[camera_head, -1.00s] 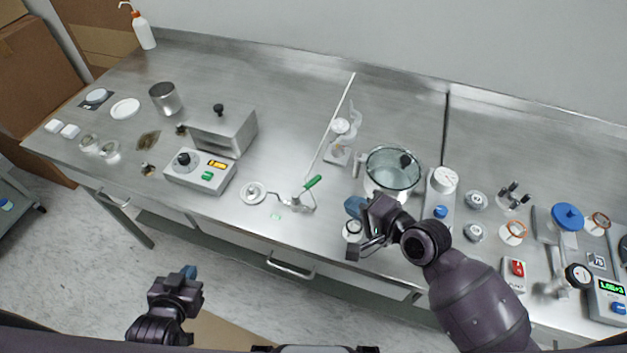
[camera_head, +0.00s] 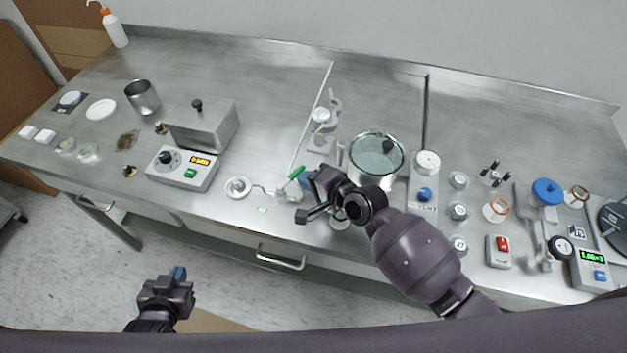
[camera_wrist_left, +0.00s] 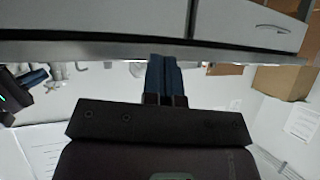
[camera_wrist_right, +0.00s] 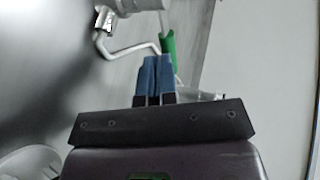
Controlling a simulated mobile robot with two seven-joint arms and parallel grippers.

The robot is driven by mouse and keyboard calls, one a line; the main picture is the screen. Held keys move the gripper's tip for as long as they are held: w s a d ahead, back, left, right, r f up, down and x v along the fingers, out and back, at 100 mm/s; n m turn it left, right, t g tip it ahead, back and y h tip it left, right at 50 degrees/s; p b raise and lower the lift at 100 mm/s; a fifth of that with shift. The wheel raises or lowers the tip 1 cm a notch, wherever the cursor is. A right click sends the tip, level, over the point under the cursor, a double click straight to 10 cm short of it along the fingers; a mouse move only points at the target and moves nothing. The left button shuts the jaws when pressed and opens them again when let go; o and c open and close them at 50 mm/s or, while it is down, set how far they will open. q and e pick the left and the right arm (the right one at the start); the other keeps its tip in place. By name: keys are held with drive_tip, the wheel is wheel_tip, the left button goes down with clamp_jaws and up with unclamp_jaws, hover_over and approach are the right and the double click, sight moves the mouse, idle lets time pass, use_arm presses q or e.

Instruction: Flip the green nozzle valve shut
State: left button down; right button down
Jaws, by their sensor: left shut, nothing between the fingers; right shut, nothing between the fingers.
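The green nozzle valve (camera_head: 297,172) is a small green lever on a thin metal nozzle assembly (camera_head: 262,189) near the bench's front edge. In the right wrist view the green lever (camera_wrist_right: 168,45) stands just beyond my right fingertips, slightly to their right. My right gripper (camera_head: 310,186) is shut and empty, close beside the lever on its right in the head view. Whether it touches the lever I cannot tell. My left gripper (camera_head: 178,274) is shut and empty, below and in front of the bench; its closed blue fingers (camera_wrist_left: 163,77) show in the left wrist view.
A metal box (camera_head: 205,127) and a control unit (camera_head: 184,168) stand to the left.

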idle(0.3)
drive_tip(key=shift+w+f+n+g+y+b, duration=0.15)
drive_tip(key=shift+w+n+g+y+b, duration=0.35)
drive_tip(key=shift+b, duration=0.65)
drive_tip(key=shift+a, duration=0.15)
drive_tip(key=shift+w+a+r+p, duration=0.25)
drive_tip(key=shift+w+p, duration=0.05)
drive_tip(key=shift+w, duration=0.15)
drive_tip(key=shift+w+a, duration=0.3)
use_arm(q)
drive_tip(key=shift+w+d+f, duration=0.1)
drive_tip(key=shift+w+f, duration=0.1)
drive_tip(key=shift+w, duration=0.15)
drive_tip(key=shift+s+f, duration=0.15)
drive_tip(key=shift+s, duration=0.1)
drive_tip(key=shift+p, duration=0.35)
use_arm(e)
drive_tip(key=shift+s, duration=0.2)
